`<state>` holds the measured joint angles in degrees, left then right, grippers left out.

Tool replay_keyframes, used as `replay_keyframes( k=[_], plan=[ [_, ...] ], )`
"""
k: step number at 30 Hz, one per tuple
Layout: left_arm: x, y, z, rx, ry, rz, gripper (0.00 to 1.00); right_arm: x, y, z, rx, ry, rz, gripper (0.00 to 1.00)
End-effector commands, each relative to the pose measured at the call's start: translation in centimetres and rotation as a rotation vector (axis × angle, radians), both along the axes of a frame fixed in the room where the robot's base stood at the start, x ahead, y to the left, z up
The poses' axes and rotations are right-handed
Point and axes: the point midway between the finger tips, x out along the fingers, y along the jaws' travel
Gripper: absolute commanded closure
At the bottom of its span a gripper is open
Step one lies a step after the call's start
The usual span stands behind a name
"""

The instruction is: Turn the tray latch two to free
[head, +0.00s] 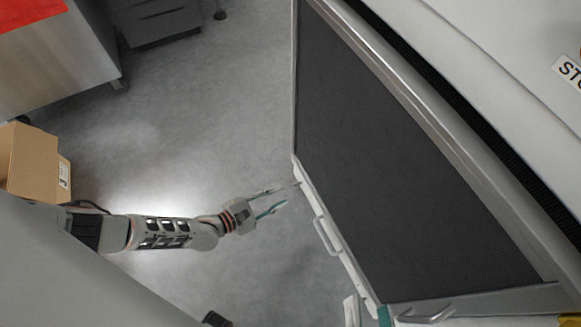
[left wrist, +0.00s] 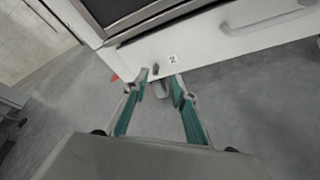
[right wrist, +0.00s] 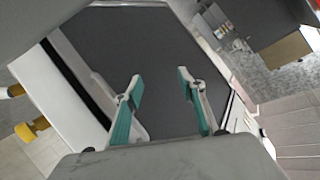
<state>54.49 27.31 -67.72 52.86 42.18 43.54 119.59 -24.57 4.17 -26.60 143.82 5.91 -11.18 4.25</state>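A small dark latch (left wrist: 155,69) sits on the white front panel of the tray (left wrist: 205,45), beside a label marked 2 (left wrist: 172,59). My left gripper (left wrist: 160,80) is open, with its teal-lined fingertips just in front of the latch; I cannot tell whether they touch it. In the head view my left gripper (head: 280,197) is at the tray's front edge, near its far corner, and the latch is too small to make out. My right gripper (right wrist: 159,80) is open and empty above the tray's dark surface (right wrist: 165,45).
The tray's bar handle (head: 325,236) is on the same front side, also in the left wrist view (left wrist: 265,20). The white machine body (head: 500,45) is at the right. A cardboard box (head: 32,163) stands at the left. The grey floor (head: 220,110) beyond my left arm is clear.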

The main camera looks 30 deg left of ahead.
Motion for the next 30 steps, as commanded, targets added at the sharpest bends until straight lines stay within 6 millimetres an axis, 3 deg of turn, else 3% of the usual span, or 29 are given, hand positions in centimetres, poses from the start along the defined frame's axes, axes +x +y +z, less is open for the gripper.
replay_keyframes(
  k=[5,13,21,30],
  plan=[
    [0.3,1.2,-0.6,-0.087,0.068,0.062,0.74,-0.1,-0.1,-0.1,-0.009,0.002,0.004,0.60],
    [2.8,-0.3,-2.3,-0.090,0.076,0.063,0.74,-0.7,0.6,-0.9,0.079,0.039,-0.030,0.60],
    [5.8,-1.7,-3.3,-0.088,0.073,0.063,0.74,-0.7,1.9,-0.4,0.223,0.066,-0.099,0.60],
    [6.6,-2.1,-3.1,-0.089,0.069,0.062,0.74,-0.5,2.2,0.1,0.266,0.066,-0.118,0.60]
  ],
)
